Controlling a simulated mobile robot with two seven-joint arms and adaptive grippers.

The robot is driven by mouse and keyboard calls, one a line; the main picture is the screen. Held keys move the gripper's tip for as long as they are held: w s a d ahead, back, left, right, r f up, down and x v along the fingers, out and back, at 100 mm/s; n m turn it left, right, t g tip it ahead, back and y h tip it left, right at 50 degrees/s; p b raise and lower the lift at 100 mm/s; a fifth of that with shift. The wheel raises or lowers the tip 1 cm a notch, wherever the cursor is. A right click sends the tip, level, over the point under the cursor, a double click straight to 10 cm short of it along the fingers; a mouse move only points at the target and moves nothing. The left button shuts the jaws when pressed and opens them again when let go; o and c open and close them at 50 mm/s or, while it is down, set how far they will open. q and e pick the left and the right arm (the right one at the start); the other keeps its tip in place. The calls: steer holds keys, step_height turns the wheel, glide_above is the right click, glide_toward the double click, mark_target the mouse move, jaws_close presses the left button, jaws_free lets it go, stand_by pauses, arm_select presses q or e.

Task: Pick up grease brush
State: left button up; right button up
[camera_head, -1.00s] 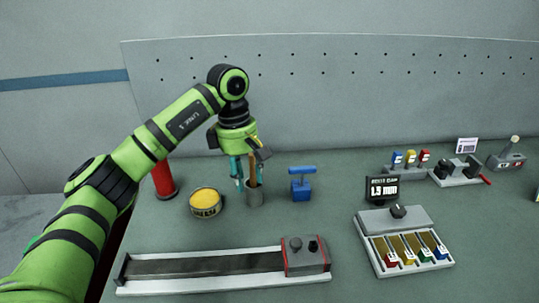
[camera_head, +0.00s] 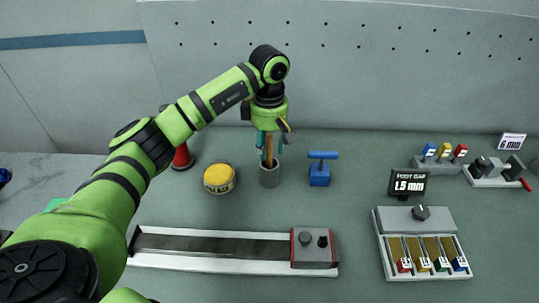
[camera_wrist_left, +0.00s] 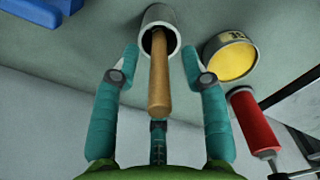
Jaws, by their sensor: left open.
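The grease brush (camera_head: 268,147) stands in a grey cup (camera_head: 269,177) on the bench, its wooden handle pointing up. In the left wrist view the brush handle (camera_wrist_left: 159,80) comes out of the cup (camera_wrist_left: 158,22) towards my palm. My left gripper (camera_head: 269,152) points down over the cup. Its teal fingers (camera_wrist_left: 164,70) are open, one on each side of the handle, with a gap on both sides. The bristle end is hidden inside the cup. My right gripper is not in view.
A yellow grease tin (camera_head: 219,178) is left of the cup and a blue T-handled block (camera_head: 320,170) right of it. A red cylinder (camera_head: 182,156) stands behind the tin. A long track (camera_head: 215,265) lies in front. A tray with coloured sliders (camera_head: 425,245) is at right.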

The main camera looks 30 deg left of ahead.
arm_select(q)
steer(key=shift+f, duration=0.2)
jaws_close()
steer(key=shift+r, duration=0.1)
